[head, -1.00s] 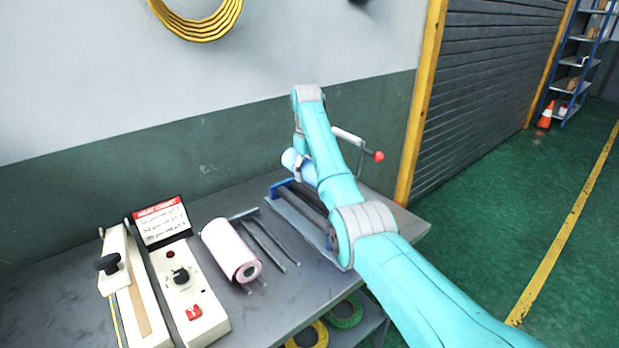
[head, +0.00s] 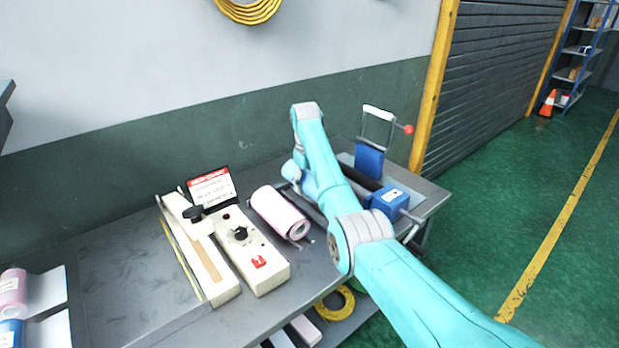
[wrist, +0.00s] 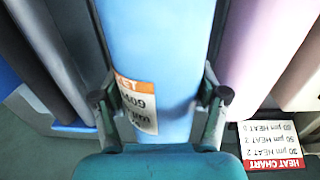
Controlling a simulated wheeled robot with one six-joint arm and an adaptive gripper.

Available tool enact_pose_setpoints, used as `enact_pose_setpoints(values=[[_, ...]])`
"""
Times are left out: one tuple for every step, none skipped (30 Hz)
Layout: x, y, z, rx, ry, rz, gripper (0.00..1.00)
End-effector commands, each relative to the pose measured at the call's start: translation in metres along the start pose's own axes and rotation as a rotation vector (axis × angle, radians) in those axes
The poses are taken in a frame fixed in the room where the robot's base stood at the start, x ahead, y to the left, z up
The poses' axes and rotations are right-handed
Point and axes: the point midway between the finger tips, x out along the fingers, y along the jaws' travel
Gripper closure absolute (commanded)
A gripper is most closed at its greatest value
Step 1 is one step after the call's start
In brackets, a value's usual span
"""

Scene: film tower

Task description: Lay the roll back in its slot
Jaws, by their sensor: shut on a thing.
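In the wrist view, a light blue roll (wrist: 160,35) with an orange and white printed label lies between the two fingers of my gripper (wrist: 162,97). My gripper is shut on the roll. In the head view my arm hides the fingers and most of the roll, and I cannot tell how high the roll is held. At the left edge of the head view, a rack (head: 50,290) with slanted white slots holds a pink roll (head: 12,288) and a blue roll (head: 10,333), both cut off by the frame. I cannot tell which slot belongs to the held roll.
On the bench (head: 120,262), a pink roll (head: 279,212) lies beside the white control box (head: 253,252) and heat chart (head: 212,187). A machine with blue ends (head: 388,201) and a red-knobbed frame (head: 408,129) stands right. The bench's left part is clear.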

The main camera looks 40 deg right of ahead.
Motion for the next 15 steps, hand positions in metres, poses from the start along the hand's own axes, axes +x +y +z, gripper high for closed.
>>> enact_pose_setpoints(values=[[0.004, 0.000, 0.000, 0.000, 0.000, 0.000, 0.94], [0.007, -0.001, 0.000, 0.000, 0.000, 0.000, 0.94], [0.011, -0.001, 0.000, 0.000, 0.001, 0.000, 0.94], [0.013, -0.001, 0.000, 0.000, 0.001, 0.000, 0.94], [0.016, -0.001, 0.000, 0.000, 0.001, 0.000, 0.94], [0.020, -0.001, 0.000, 0.000, 0.000, 0.000, 0.94], [0.022, -0.001, 0.000, 0.000, 0.000, 0.000, 0.94], [0.025, -0.002, 0.000, 0.000, 0.000, 0.000, 0.94], [0.028, -0.002, 0.000, 0.000, 0.001, 0.000, 0.94], [0.030, -0.002, 0.000, 0.000, 0.001, 0.000, 0.94], [0.032, -0.002, 0.000, 0.000, 0.001, 0.000, 0.94], [0.034, -0.002, 0.000, 0.000, 0.001, 0.000, 0.94], [0.036, -0.002, 0.000, 0.000, 0.001, 0.000, 0.94], [0.037, -0.002, 0.000, 0.000, 0.001, 0.000, 0.94], [0.039, -0.002, 0.000, 0.000, 0.001, 0.000, 0.94]])
